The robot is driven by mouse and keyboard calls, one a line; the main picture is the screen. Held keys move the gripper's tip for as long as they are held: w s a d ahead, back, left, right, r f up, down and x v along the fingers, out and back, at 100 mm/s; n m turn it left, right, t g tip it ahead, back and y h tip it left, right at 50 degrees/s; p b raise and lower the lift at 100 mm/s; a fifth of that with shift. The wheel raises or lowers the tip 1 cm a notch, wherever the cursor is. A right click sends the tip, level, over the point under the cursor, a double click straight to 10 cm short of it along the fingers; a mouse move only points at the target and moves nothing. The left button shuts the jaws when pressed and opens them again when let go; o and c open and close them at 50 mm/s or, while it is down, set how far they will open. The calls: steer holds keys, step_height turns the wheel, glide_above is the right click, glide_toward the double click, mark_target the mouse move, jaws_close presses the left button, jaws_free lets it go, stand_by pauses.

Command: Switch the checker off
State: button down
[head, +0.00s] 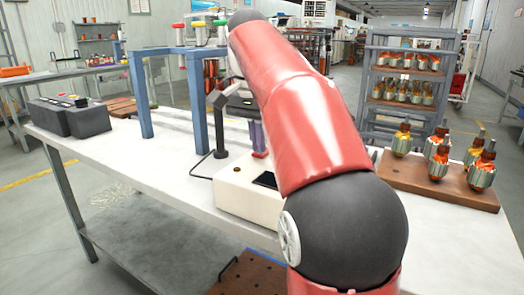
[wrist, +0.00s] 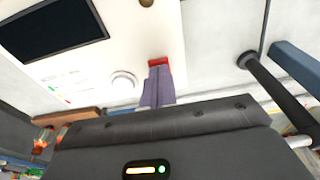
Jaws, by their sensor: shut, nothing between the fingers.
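The checker is a white box (head: 240,190) on the white table, partly hidden behind my red arm in the head view. In the wrist view, its white face (wrist: 110,50) carries a dark screen (wrist: 52,28) and a white round knob (wrist: 124,82). A small red piece that looks like a switch (wrist: 159,61) sits at its edge. My gripper (wrist: 158,72) is shut and empty, its purple fingers pointing down at the red piece. The tips seem at or just above it; I cannot tell whether they touch. The gripper also shows in the head view (head: 258,145).
A blue frame (head: 143,95) and a dark post with a cable (head: 220,140) stand close behind the checker. A brown board (head: 430,180) with several armatures lies at the right. Dark grey boxes (head: 70,115) stand at the far left. The table between is clear.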

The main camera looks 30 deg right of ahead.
step_height(320, 180, up, 3)
steer(key=p, duration=0.3)
steer(key=shift+r, duration=2)
